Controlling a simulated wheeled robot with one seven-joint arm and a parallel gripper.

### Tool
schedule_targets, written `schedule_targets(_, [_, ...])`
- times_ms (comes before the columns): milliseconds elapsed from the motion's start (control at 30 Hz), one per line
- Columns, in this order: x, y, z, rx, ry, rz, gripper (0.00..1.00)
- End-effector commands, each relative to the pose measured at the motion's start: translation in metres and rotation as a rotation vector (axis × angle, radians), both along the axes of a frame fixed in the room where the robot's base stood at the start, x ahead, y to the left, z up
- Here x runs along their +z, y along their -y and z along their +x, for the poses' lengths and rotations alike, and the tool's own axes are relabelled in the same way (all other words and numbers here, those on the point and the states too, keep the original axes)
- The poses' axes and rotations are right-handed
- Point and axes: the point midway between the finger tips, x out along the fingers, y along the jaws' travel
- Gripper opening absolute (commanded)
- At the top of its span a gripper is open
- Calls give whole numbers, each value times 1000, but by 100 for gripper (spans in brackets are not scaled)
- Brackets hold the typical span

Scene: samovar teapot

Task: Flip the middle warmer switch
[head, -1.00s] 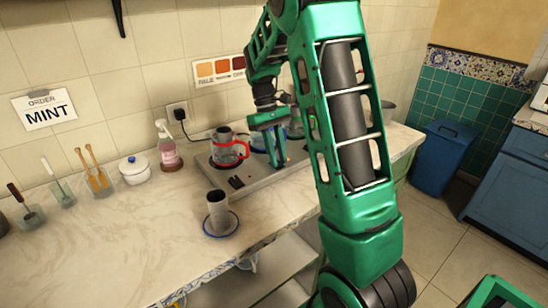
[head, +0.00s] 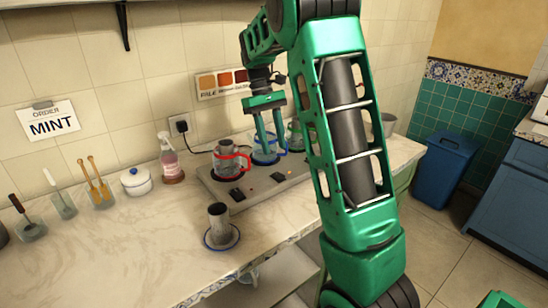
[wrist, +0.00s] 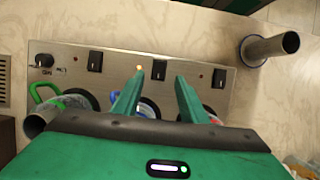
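The warmer is a grey metal plate (head: 258,190) on the counter, with black switches along its front edge. The middle switch (head: 278,177) shows in the head view; in the wrist view the middle switch (wrist: 159,69) appears between and just beyond my fingertips. Outer switches (wrist: 95,61) and (wrist: 219,78) flank it. My gripper (head: 270,150) is open and empty, its two fingers spread above the plate by the blue-handled pot (head: 265,155). The wrist view shows my gripper (wrist: 160,76) with both fingers apart. I cannot tell the switch positions.
A red-handled pot (head: 229,163) stands left on the warmer, a green one (head: 295,135) right, partly behind my arm. A metal cup on a blue-rimmed saucer (head: 221,238) stands in front. A soap bottle (head: 171,165) and white pot (head: 136,182) stand left. The front-left counter is clear.

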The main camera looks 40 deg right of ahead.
Motion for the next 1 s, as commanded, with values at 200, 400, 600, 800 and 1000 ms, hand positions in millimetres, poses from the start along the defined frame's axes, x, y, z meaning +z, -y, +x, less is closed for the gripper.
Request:
schedule_targets(200, [17,0,7,-1,0,0,39])
schedule_targets(400, [19,0,8,0,-1,0,39])
schedule_targets(600, [19,0,8,0,-1,0,39])
schedule_targets(800, [19,0,7,-2,0,0,39])
schedule_targets(1000, [28,4,-22,-56,33,-4,39])
